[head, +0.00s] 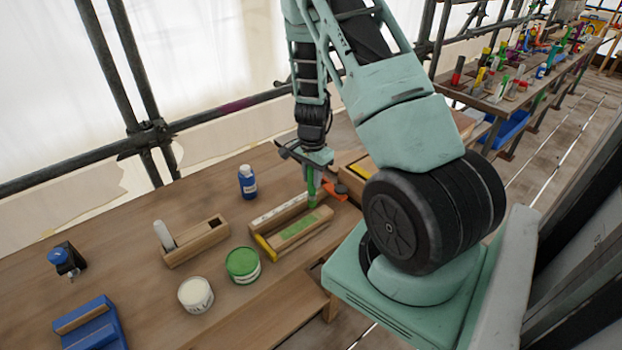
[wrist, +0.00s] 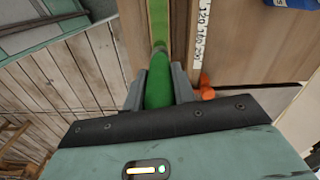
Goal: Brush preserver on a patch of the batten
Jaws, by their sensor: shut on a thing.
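My gripper (head: 317,160) is shut on an upright green brush (head: 311,186). In the wrist view the brush's green handle (wrist: 158,88) sits between the two fingers. The brush's lower end is at the far right end of the wooden batten (head: 276,243); I cannot tell whether it touches. A green patch (head: 299,226) shows along the batten's top. In the wrist view a green strip (wrist: 158,18) runs ahead of the brush. The bristles are mostly hidden.
A green tin (head: 243,266) and a white tin (head: 196,295) stand left of the batten. A blue bottle (head: 248,183) is behind. A wooden box (head: 197,244) and a blue tray (head: 92,326) lie further left. An orange object (head: 336,191) is close right of the brush.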

